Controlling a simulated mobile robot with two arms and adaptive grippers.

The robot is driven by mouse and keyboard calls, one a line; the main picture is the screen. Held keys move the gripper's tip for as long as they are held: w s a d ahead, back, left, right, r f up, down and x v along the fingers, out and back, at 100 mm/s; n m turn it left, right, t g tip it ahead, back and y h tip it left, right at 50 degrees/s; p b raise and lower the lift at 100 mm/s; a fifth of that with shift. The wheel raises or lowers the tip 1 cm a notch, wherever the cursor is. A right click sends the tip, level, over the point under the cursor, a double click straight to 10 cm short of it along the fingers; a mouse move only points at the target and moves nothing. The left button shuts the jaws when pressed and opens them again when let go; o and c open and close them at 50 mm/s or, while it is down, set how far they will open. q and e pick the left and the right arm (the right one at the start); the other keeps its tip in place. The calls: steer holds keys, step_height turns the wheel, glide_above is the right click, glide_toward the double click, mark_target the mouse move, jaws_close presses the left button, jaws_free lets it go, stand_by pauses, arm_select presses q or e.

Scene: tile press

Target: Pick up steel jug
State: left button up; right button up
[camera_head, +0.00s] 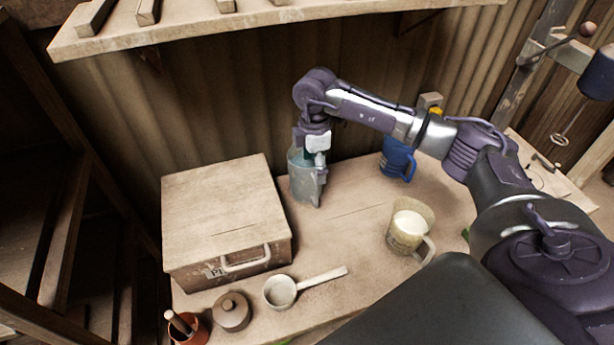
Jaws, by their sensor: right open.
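The steel jug (301,183) is a grey metal vessel standing upright on the wooden table, just right of the large box. My right gripper (315,165) points down at the jug's top from above, at its right side. The gripper is open. Its fingers overlap the jug's rim and upper wall in the picture, so part of the jug is hidden. I cannot tell whether the fingers touch it. My left gripper is not in view.
A wooden box (222,215) with a front handle stands close left of the jug. A blue mug (397,160), a tan jug of white liquid (408,230), a ladle (281,292), and a lidded pot (232,311) share the table (345,235). A shelf (270,24) hangs above.

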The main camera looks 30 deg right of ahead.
mark_target(309, 180)
steer(key=shift+s+f+p, duration=0.25)
steer(key=shift+f+p, duration=0.65)
steer(key=shift+f, duration=0.1)
step_height(309, 180, down, 2)
steer(key=shift+f, duration=0.2)
steer(key=shift+w+f, duration=0.1)
steer(key=shift+f, duration=0.2)
steer(key=shift+c, duration=0.8)
jaws_close()
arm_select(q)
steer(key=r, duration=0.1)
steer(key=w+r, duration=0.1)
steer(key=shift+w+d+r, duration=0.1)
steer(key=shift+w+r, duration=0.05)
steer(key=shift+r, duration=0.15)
arm_select(e)
steer(key=shift+w, duration=0.1)
